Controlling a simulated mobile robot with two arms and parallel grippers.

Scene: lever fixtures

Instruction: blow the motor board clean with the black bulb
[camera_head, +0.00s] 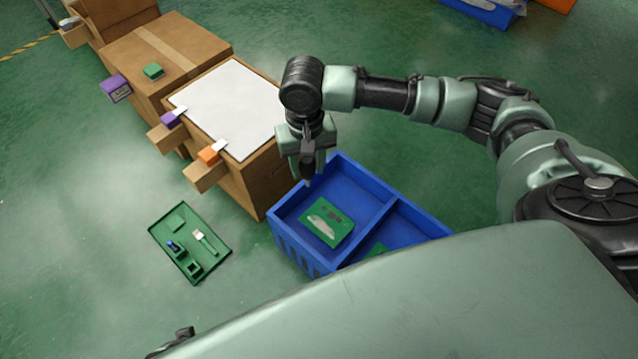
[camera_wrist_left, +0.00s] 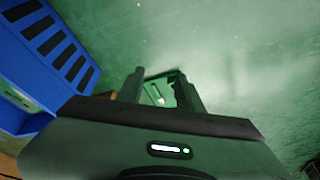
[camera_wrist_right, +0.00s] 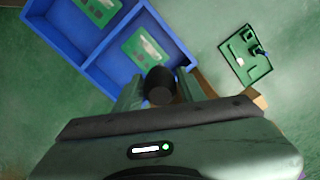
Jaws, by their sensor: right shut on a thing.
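In the head view the bulb's dark tip (camera_head: 309,174) points down. A green board (camera_head: 341,229) with a pale patch and dark parts lies in the crate's left compartment. Another green board (camera_wrist_right: 100,8) lies in the other compartment, mostly hidden by my body in the head view. I cannot tell by label which is the motor board. My left gripper (camera_wrist_left: 160,88) is open and empty, with its fingers apart.
The floor around the tray is clear.

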